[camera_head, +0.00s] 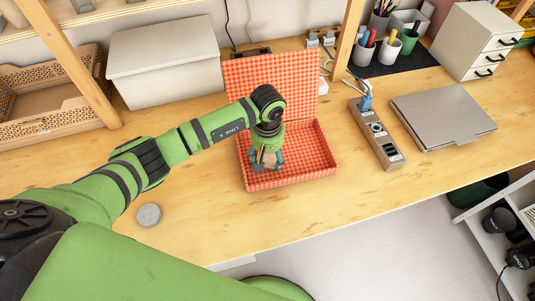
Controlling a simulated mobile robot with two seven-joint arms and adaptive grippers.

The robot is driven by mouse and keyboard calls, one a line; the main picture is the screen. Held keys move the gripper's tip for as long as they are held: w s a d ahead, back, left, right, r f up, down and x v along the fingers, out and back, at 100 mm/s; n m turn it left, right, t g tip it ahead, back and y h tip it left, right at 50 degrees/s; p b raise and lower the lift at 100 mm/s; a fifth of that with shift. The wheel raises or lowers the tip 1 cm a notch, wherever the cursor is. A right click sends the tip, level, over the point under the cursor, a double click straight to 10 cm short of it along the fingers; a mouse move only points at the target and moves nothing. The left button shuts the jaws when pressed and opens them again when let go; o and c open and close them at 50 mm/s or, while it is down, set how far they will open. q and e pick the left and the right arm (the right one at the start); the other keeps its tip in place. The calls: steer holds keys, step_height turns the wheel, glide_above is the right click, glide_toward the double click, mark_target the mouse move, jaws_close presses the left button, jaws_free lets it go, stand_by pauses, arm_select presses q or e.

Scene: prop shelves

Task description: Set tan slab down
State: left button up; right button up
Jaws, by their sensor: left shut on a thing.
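My left gripper (267,160) points down into an open red checkered box (310,158) on the wooden table. It is shut on a small tan slab (269,161), which shows between the fingers. The slab is inside the box's outline, near its front left part. Whether it touches the box floor I cannot tell. The box lid (300,85) stands up at the back. My right gripper is not in view.
A grey lidded bin (165,60) and a woven basket (40,100) stand at the back left. A power strip (377,133) and a closed laptop (443,115) lie to the right. A grey disc (148,214) lies at the front left. Bare table lies between box and power strip.

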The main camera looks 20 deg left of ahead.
mark_target(268, 159)
arm_select(q)
steer(key=shift+f, duration=0.15)
steer(key=o, duration=1.7)
steer(key=shift+r, duration=0.35)
step_height(268, 159, up, 12)
steer(key=b, duration=0.2)
steer(key=shift+f, duration=0.15)
